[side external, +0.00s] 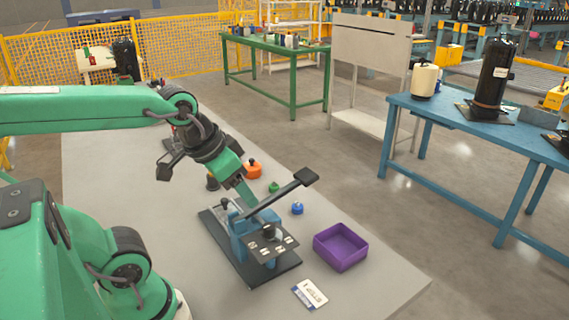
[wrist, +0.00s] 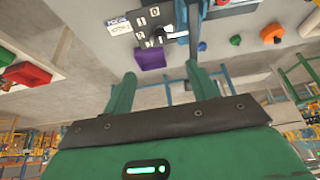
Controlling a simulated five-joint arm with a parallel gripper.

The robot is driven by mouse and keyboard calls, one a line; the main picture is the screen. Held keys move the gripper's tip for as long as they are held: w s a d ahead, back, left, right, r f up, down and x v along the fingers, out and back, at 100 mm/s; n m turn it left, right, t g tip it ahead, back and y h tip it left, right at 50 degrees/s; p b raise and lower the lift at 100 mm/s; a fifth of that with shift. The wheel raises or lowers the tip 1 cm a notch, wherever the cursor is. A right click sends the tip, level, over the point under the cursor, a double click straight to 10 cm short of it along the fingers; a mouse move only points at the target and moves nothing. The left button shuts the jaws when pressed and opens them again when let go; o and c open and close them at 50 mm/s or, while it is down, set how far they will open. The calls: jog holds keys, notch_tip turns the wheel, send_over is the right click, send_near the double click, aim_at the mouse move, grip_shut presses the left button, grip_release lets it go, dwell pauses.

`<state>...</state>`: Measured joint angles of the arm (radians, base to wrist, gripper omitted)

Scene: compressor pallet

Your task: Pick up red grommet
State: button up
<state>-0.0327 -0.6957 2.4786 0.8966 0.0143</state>
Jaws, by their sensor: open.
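An orange-red round part (side external: 253,170) with a dark knob on top lies on the grey table behind my gripper in the side view. I cannot tell which is the red grommet. My gripper (wrist: 161,69) shows two green fingers spread apart with nothing between them. In the side view it is above the blue fixture, left of the orange-red part and apart from it; its fingertips are hard to make out.
A blue fixture (side external: 238,228) with a black lever (side external: 292,187) stands near my gripper. A green cap (side external: 274,187), blue cap (side external: 297,208), purple bin (side external: 341,258) and white card (side external: 310,293) lie to its right. The table's right edge is beyond them.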

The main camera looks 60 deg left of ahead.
jog(key=w+a+f+n+g, duration=0.2)
jog(key=w+a+f+g, duration=0.1)
jog(key=a+f, duration=0.5)
jog(key=w+a+f+n+g, duration=0.15)
jog(key=w+a+f, duration=0.3)
jog(key=a, duration=0.55)
jog(key=shift+g, duration=0.45)
jog(key=shift+s+d+f, duration=0.1)
jog(key=shift+d+f, duration=0.05)
jog(key=shift+f, duration=1.25)
jog(key=shift+s+d+f, duration=0.1)
jog(key=shift+s+f, duration=0.05)
jog(key=shift+f, duration=1.3)
jog(key=shift+s+d+f, duration=0.1)
jog(key=shift+d+f, duration=0.05)
jog(key=shift+f, duration=1.25)
jog(key=shift+c, duration=0.2)
jog(key=c, duration=1.1)
jog(key=shift+r, duration=0.1)
notch_tip(320, 180, up, 10)
